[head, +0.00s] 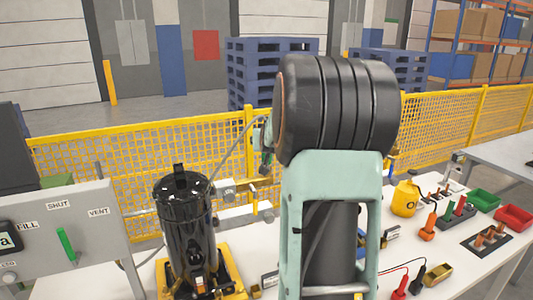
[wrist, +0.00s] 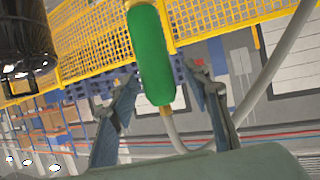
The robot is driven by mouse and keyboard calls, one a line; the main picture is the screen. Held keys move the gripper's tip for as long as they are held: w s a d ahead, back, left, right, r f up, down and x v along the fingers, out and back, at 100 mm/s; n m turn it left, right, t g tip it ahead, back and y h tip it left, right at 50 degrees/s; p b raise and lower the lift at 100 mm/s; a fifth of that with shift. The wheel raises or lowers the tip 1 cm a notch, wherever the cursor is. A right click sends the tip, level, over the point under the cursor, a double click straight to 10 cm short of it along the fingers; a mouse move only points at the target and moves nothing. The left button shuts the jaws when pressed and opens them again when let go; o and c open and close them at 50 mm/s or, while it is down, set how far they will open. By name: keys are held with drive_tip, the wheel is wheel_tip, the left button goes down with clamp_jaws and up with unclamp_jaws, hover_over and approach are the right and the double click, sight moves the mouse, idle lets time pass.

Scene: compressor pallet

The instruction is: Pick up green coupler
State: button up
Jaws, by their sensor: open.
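The green coupler (wrist: 152,55) shows in the wrist view as a rounded green sleeve with a brass end and a grey hose (wrist: 275,60) looping from it. My gripper (wrist: 163,78) is open, one finger on each side of the coupler's lower end in the picture. I see gaps between the fingers and the coupler; how deep it sits between them I cannot tell. In the head view my arm hides most of the gripper. The black compressor (head: 190,225) stands upright on a yellow base left of my arm.
A grey panel (head: 75,230) with a green lever stands at the left. The white table (head: 455,270) holds a yellow canister (head: 405,198), a red bin (head: 514,216), a green bin (head: 484,200) and small tools. A yellow mesh fence (head: 85,160) runs behind.

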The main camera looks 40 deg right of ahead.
drive_tip(key=shift+c, duration=0.4)
clamp_jaws()
drive_tip(key=shift+r, duration=0.2)
